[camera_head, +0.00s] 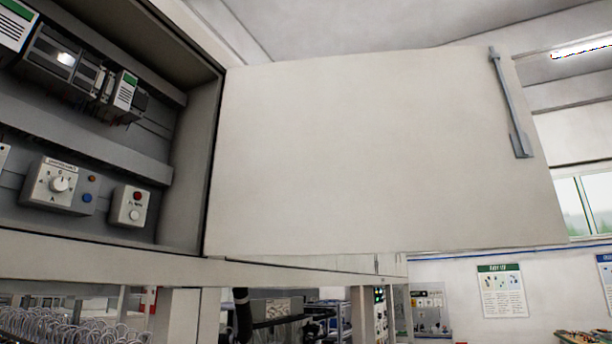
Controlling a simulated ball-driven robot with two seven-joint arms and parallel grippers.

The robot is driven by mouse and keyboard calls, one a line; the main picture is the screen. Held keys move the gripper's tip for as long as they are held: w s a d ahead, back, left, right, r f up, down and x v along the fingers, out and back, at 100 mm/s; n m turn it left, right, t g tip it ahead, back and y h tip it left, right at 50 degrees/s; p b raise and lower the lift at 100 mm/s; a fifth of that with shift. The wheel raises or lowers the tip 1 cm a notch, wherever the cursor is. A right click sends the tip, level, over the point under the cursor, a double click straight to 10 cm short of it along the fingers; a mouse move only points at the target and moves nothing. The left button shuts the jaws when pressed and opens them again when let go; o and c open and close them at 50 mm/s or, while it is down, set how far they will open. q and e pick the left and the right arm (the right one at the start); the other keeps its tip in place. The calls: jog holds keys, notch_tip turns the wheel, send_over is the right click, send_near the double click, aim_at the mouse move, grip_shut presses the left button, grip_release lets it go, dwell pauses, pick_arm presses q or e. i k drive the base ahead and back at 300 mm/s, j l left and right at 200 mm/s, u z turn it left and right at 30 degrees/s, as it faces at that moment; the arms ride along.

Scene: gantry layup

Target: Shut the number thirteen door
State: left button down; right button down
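A large pale grey door (380,160) stands wide open, swung out to the right of a cabinet. It is hinged along the right side of the cabinet opening. A grey latch bar (510,105) runs along the door's free edge at the upper right. No number shows on the door face in view. The open cabinet (190,175) at the left shows its inside, with switch boxes and modules. Neither of my grippers is in view.
Inside the cabinet are a dial box (60,187) and a small button box (130,207). A pale beam (110,265) runs under the cabinet. Below are looped cables (70,328) and equipment. Posters (502,291) hang on the far wall; the lower right looks open.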

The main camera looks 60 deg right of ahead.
aim_at(418, 150)
jog(key=l+u, duration=0.35)
jog(key=k+l+u, duration=0.15)
jog(key=u, duration=0.2)
jog(key=k+l+u, duration=0.15)
jog(key=k+l, duration=0.15)
jog(key=l, duration=0.3)
jog(key=k+l+u, duration=0.15)
jog(key=k+l, duration=0.25)
jog(key=l, duration=0.15)
jog(key=k+l+u, duration=0.1)
jog(key=k+l, duration=0.25)
jog(key=l, duration=0.15)
